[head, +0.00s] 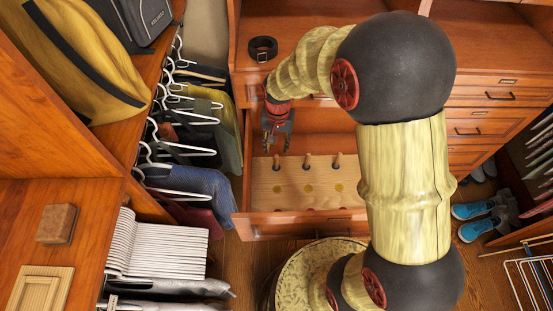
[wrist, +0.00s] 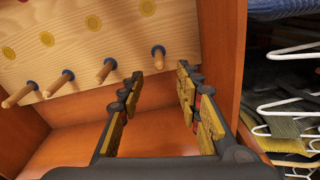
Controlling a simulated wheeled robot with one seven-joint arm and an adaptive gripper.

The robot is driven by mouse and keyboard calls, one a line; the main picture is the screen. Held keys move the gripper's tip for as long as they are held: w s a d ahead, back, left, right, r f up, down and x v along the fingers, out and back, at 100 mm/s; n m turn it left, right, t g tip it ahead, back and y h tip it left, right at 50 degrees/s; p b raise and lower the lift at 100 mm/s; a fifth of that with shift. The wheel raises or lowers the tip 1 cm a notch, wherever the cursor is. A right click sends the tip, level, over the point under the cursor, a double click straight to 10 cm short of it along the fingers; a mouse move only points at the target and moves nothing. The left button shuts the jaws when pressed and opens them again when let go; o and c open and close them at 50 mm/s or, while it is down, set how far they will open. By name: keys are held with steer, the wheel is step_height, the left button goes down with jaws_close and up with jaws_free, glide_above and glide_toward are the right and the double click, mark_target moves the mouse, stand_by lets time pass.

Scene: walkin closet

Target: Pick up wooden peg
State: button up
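Wooden pegs stick out in a row from a light wood board (head: 290,187) inside the open drawer; blue rings sit at their bases. The row's end peg (wrist: 158,59) shows between my fingertips in the wrist view. Other pegs (wrist: 106,70) lie to its left there. The head view shows pegs too, one at the middle (head: 307,161). My gripper (wrist: 160,73) is open and empty, with its fingers on either side of the end peg in the picture. I cannot tell whether the tips reach around it. In the head view my gripper (head: 277,143) hangs over the drawer's left part.
The drawer's wooden wall (wrist: 222,60) rises close to the right of my fingers in the wrist view. Hangers with clothes (head: 180,145) hang left of the drawer. A coiled black belt (head: 262,48) lies on the shelf above. Blue shoes (head: 478,220) stand at the right.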

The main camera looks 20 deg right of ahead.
mark_target(276, 156)
steer(key=shift+m+g, duration=0.4)
steer(key=f+p, duration=0.1)
steer(key=f, duration=0.4)
steer(key=shift+w, duration=0.2)
step_height(276, 156, down, 3)
steer(key=shift+r+b, duration=0.15)
steer(key=shift+b, duration=0.2)
steer(key=f+b, duration=0.1)
steer(key=f, duration=0.1)
steer(key=f+b, duration=0.1)
steer(key=f, duration=0.2)
steer(key=shift+w+d+f, duration=0.1)
steer(key=shift+w+f, duration=0.1)
steer(key=shift+f, duration=0.1)
steer(key=shift+c, duration=1.1)
jaws_close()
steer(key=shift+r, duration=0.1)
